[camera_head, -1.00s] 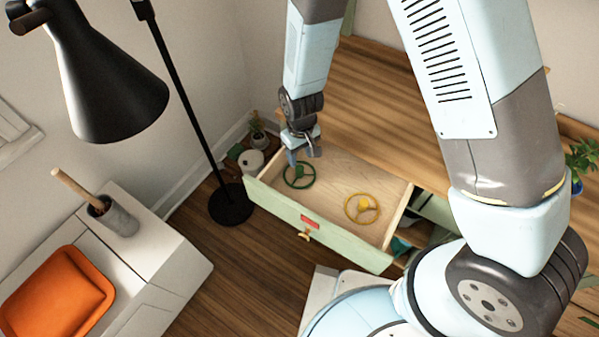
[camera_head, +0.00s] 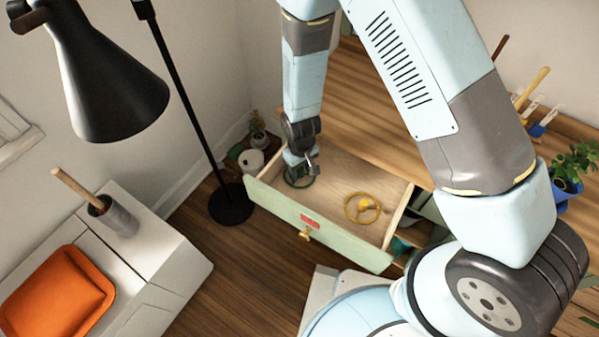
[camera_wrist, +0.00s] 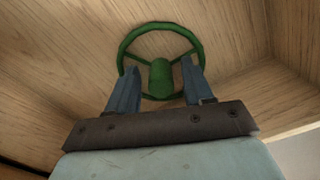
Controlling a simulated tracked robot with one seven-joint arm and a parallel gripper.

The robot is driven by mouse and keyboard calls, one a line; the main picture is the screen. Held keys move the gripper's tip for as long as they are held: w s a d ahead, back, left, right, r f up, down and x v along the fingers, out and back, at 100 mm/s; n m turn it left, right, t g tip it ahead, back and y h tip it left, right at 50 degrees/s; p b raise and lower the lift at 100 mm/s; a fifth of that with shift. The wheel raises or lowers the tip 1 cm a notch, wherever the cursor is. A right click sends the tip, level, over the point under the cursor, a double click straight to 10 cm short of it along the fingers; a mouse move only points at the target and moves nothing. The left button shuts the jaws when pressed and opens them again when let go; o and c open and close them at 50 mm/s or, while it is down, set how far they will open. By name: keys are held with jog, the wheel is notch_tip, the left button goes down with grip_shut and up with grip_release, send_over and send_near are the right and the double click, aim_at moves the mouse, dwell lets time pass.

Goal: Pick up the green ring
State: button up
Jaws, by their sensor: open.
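The green ring (camera_wrist: 160,76) is wheel-shaped, with spokes and a thick round hub, and lies on the wooden drawer floor in the wrist view. My gripper (camera_wrist: 158,72) is open, with one blue finger on each side of the hub and both reaching over the near part of the rim. I cannot tell whether the fingers touch it. In the head view the green ring (camera_head: 290,182) is in the left corner of the open drawer, mostly hidden under my gripper (camera_head: 298,176).
The drawer walls stand close around my gripper. A black floor lamp (camera_head: 232,205) stands to the left. A wooden top (camera_head: 375,115) lies behind.

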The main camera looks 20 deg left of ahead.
grip_shut()
dwell(0.5)
